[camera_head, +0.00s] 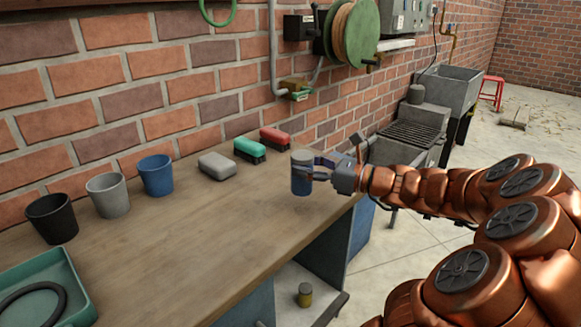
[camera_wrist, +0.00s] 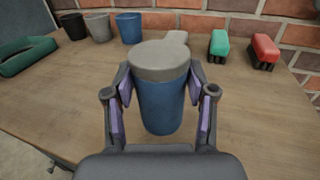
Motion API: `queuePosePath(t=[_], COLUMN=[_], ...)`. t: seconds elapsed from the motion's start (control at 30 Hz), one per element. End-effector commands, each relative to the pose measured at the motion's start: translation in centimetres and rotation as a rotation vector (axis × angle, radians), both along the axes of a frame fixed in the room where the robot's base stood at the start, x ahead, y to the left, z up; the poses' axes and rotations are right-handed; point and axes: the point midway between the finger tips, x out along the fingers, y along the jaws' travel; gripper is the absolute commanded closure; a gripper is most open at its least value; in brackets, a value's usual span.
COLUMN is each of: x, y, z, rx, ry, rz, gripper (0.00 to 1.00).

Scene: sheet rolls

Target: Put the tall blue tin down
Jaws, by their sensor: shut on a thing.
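The tall blue tin (camera_head: 302,178) has a grey lid and stands upright near the right end of the wooden workbench. My gripper (camera_head: 318,170) is shut around it from the right. In the wrist view the blue tin (camera_wrist: 160,104) fills the space between the two fingers of my gripper (camera_wrist: 161,105), with purple pads at its sides. I cannot tell whether the tin's bottom touches the bench top (camera_head: 225,232) or is slightly above it.
A grey block (camera_head: 217,165), a green brush (camera_head: 249,149) and a red brush (camera_head: 275,139) lie along the wall. Black (camera_head: 53,219), grey (camera_head: 107,195) and blue (camera_head: 156,175) cups stand left. A green tray (camera_head: 75,280) lies front left. The middle of the bench is clear.

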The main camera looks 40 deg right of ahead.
Motion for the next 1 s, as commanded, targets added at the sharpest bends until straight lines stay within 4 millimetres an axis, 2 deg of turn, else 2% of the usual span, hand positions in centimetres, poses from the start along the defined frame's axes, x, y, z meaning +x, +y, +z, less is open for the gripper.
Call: queuePosePath(t=[0.3, 0.4, 0.7, 0.9, 1.0], x=[5.6, 6.9, 8.7, 8.5, 8.5], y=[-0.9, -1.1, -1.5, -1.5, -1.5], z=[-0.7, -0.8, -0.8, -4.0, -4.4], rx=[-0.001, 0.0, -0.001, 0.003, 0.003], ry=[0.0, 0.001, -0.002, 0.002, -0.001], rz=[0.003, 0.003, 0.002, 0.002, 0.002], gripper=[0.94, 0.94, 0.94, 0.94, 0.94])
